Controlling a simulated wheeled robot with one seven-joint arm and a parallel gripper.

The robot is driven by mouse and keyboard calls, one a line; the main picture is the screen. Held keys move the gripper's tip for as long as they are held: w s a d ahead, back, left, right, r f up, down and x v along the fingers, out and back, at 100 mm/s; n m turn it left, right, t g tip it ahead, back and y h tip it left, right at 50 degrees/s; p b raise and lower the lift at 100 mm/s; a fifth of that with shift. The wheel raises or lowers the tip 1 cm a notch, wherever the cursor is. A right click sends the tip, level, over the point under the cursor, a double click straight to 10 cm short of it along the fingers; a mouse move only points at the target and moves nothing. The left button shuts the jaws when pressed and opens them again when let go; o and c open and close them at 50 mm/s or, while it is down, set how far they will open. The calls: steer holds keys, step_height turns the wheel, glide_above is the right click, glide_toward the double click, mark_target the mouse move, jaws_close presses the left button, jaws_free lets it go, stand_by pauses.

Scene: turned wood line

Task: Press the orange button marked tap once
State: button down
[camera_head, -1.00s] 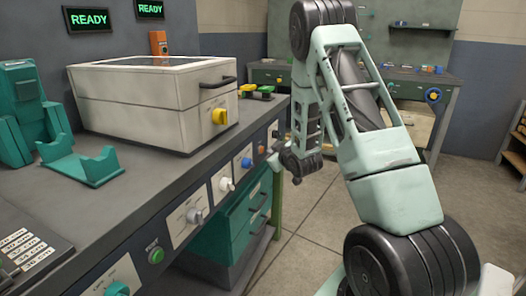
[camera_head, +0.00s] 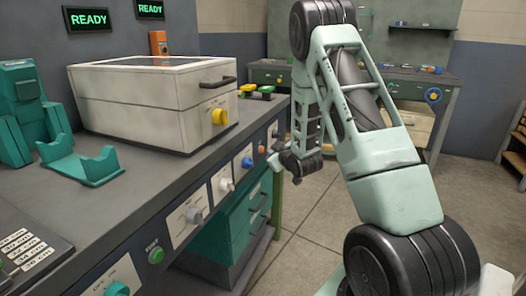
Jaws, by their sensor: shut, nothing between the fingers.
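A small orange button (camera_head: 261,149) sits on the front panel of the grey bench (camera_head: 150,205), toward its far end. Its label is too small to read.
The same panel carries a blue knob (camera_head: 247,162), a white knob (camera_head: 226,184), a grey knob (camera_head: 194,215) and a green button (camera_head: 155,255). A cream box (camera_head: 150,105) with a yellow knob (camera_head: 219,116) stands on the bench. Open floor (camera_head: 310,235) lies right of the bench.

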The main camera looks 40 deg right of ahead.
steer(key=shift+w, duration=0.1)
stand_by(0.6)
steer(key=shift+w+a, duration=0.15)
steer(key=shift+w, duration=0.15)
steer(key=shift+w+a, duration=0.15)
steer(key=shift+w, duration=0.2)
stand_by(0.8)
steer(key=shift+s, duration=0.1)
steer(key=shift+s+d+b, duration=0.3)
steer(key=shift+s+b, duration=0.1)
steer(key=shift+s, duration=0.25)
steer(key=shift+s+d+b, duration=0.1)
steer(key=shift+s+d, duration=0.2)
steer(key=shift+s, duration=0.45)
steer(key=shift+s+d+b, duration=0.1)
steer(key=shift+s+d, duration=0.25)
steer(key=shift+s, duration=0.45)
steer(key=shift+s+d+b, duration=0.1)
steer(key=shift+s+d, duration=0.2)
steer(key=shift+s, duration=0.45)
